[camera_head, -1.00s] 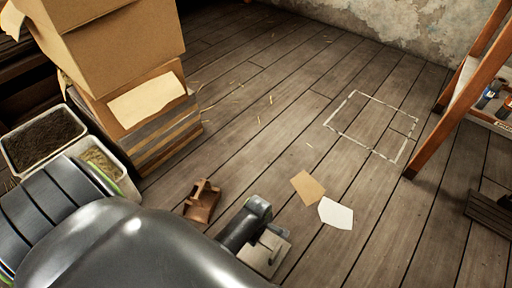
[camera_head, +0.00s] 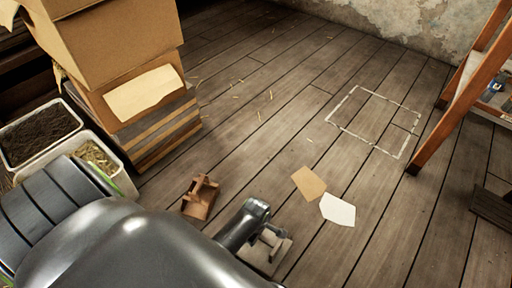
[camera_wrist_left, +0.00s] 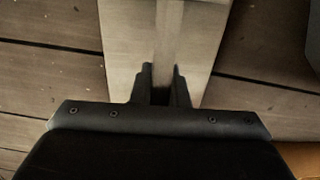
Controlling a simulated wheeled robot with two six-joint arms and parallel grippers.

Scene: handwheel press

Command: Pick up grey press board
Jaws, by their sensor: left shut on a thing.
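The grey press board (camera_head: 259,257), a pale flat board with a raised rib, shows at the bottom middle of the head view, partly hidden by my arm. In the left wrist view the board (camera_wrist_left: 126,40) runs straight ahead, its rib between my fingers. My left gripper (camera_wrist_left: 160,72) is shut on that rib; it also shows above the board in the head view (camera_head: 272,236). I cannot tell whether the board is clear of the floor. My right gripper is in neither view.
A small brown wooden piece with a handle (camera_head: 200,198) lies left of the gripper. Tan (camera_head: 308,183) and white (camera_head: 338,209) papers lie to its right. Cardboard boxes (camera_head: 125,60) and bins (camera_head: 40,135) stand left, a ladder (camera_head: 455,100) right. Floor around a chalked rectangle (camera_head: 372,120) is clear.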

